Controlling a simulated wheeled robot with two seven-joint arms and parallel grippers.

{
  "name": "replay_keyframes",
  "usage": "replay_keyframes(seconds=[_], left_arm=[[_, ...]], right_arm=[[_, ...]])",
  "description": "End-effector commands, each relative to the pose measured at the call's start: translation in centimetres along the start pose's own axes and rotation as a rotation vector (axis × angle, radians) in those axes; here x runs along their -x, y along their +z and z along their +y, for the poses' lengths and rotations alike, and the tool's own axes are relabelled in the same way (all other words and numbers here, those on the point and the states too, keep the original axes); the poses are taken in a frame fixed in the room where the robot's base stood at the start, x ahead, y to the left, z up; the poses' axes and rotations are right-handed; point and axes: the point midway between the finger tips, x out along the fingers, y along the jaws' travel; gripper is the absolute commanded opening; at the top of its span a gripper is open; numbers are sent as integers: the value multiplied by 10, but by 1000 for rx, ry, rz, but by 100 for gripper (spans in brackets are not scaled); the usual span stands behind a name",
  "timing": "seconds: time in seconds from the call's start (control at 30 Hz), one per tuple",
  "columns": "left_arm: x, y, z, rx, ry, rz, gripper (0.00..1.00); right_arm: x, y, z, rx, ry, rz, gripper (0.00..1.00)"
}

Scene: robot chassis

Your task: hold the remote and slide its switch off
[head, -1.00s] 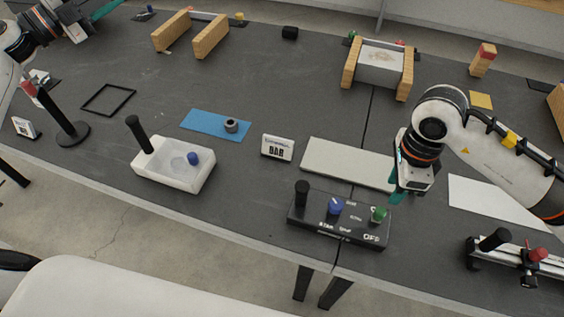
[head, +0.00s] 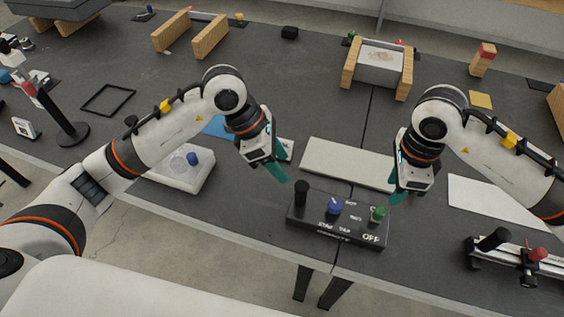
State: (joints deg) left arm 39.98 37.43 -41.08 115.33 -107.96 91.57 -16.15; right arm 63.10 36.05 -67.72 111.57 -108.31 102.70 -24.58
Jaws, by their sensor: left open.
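The remote (head: 338,228) is a black box near the table's front edge. On its top are a black upright handle (head: 301,192) at the left, a blue knob (head: 334,206) in the middle and a green knob (head: 378,214) at the right, with white lettering including "OFF" by the right end. My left gripper (head: 282,165) is open, with teal fingers, just above and left of the black handle, apart from it. My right gripper (head: 397,195) hangs above and right of the green knob; its finger gap is hard to see.
A white box (head: 178,175) with a blue knob stands left, partly behind my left arm. A pale flat board (head: 345,163) lies behind the remote. A rail device (head: 510,258) with black and red knobs is at the front right. A white sheet (head: 495,200) lies right.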

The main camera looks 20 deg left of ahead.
Motion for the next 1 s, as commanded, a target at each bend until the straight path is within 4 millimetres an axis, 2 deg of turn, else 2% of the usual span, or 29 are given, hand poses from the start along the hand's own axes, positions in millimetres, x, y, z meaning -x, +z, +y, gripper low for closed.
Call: replay_keyframes(seconds=[0.1,0.27,0.37,0.7,0.83,1.0], left_arm=[[-5,-5,7,-96,-36,-52,50],[-15,-5,9,-126,-46,-73,50],[-28,-4,8,-124,-45,-72,50],[-92,1,5,-121,-44,-70,50],[-110,2,4,-120,-46,-69,50],[-123,3,3,-121,-47,-71,50]], right_arm=[[0,0,0,0,0,0,36],[0,0,0,0,0,0,36],[0,0,0,0,0,0,36],[0,0,0,0,0,0,36],[0,0,0,0,0,0,36],[0,0,0,0,0,0,36]])
